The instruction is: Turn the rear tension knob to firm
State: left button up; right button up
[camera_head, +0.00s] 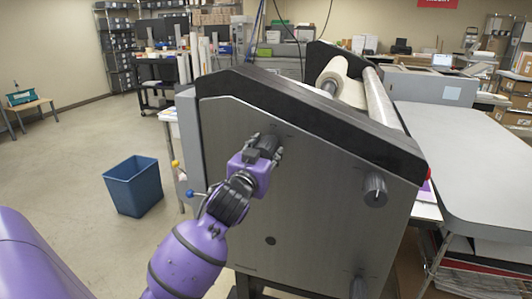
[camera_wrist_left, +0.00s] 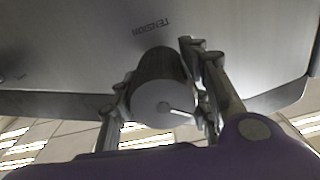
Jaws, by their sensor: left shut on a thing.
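The laminator's grey side panel (camera_head: 310,185) fills the middle of the head view. My left gripper (camera_head: 265,146) reaches up to its upper left part and is shut on a dark round knob there. In the left wrist view this tension knob (camera_wrist_left: 163,90) shows between the two fingers of the left gripper (camera_wrist_left: 160,84), one on each side. A white line on its grey face points right and slightly down in that picture. The word TENSION (camera_wrist_left: 151,31) is printed on the panel beside it. In the head view the fingers mostly hide this knob. My right gripper is not in view.
Another dark knob (camera_head: 375,189) sits on the panel to the right, with one more (camera_head: 358,287) low down. A blue bin (camera_head: 134,186) stands on the open floor at left. A grey table (camera_head: 470,160) adjoins at right. Small yellow and blue balls show by the panel's left edge.

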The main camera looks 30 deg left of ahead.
pick_arm(q)
jog(key=shift+f, duration=0.1)
jog(key=m, duration=0.5)
jog(key=shift+f, duration=0.1)
jog(key=shift+c, duration=0.2)
jog(key=m, duration=0.5)
jog(key=shift+f, duration=0.1)
jog(key=shift+a+f+m, duration=0.1)
jog(key=shift+m, duration=0.2)
jog(key=o, duration=1.1)
jog(key=shift+o, duration=0.2)
jog(key=shift+s+r, duration=0.1)
jog(key=shift+r, duration=0.1)
jog(key=v, duration=1.2)
